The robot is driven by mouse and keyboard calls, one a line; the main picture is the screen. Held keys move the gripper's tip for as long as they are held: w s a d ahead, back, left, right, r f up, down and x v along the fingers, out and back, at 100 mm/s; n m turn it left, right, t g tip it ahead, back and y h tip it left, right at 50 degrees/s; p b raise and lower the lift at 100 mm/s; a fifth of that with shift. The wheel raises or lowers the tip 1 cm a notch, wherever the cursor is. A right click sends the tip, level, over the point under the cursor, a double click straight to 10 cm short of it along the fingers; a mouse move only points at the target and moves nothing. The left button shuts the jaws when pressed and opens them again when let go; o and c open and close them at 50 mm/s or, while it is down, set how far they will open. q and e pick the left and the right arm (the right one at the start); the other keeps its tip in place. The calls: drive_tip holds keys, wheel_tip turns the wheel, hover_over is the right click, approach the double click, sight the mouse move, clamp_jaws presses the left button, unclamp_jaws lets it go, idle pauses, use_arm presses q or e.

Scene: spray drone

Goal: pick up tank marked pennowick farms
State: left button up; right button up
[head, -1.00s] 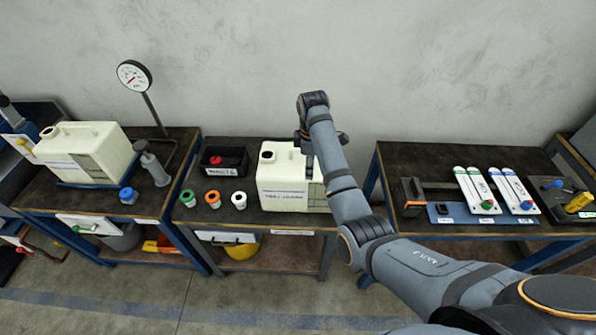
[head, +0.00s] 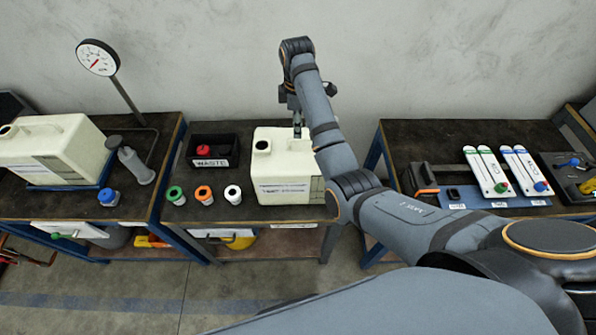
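Two cream tanks with white labels show, and the lettering on both is too small to read, so I cannot tell which is marked Pennowick Farms. One tank (head: 284,170) stands upright on the middle bench, partly behind my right arm. The other tank (head: 50,155) rests on a blue stand on the left bench, cut by the left picture edge. My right gripper (head: 297,132) points down over the top of the middle tank, near its handle. The arm hides part of it, and I cannot tell whether its fingers touch the tank. My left gripper is out of view.
A gauge (head: 97,57) rises behind the left bench. The right bench (head: 440,138) holds colored strips (head: 486,171) and a tool tray (head: 575,177).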

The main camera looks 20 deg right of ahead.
sight(298, 163)
drive_tip(key=f, duration=0.1)
drive_tip(key=f+b, duration=0.1)
drive_tip(key=f, duration=0.1)
drive_tip(key=shift+w, duration=0.25)
drive_tip(key=shift+s+d+f+b, duration=0.1)
drive_tip(key=shift+s+f+b, duration=0.1)
drive_tip(key=shift+f+b, duration=0.4)
drive_tip(key=shift+s+f+b, duration=0.15)
drive_tip(key=shift+f+b, duration=0.25)
drive_tip(key=shift+f, duration=0.25)
drive_tip(key=shift+w+f+p, duration=0.1)
drive_tip(key=shift+f+p, duration=0.3)
drive_tip(key=shift+w+f, duration=0.15)
drive_tip(key=shift+f, duration=0.2)
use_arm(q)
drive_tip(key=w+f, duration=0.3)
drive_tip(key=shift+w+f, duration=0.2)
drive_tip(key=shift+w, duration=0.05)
use_arm(e)
clamp_jaws()
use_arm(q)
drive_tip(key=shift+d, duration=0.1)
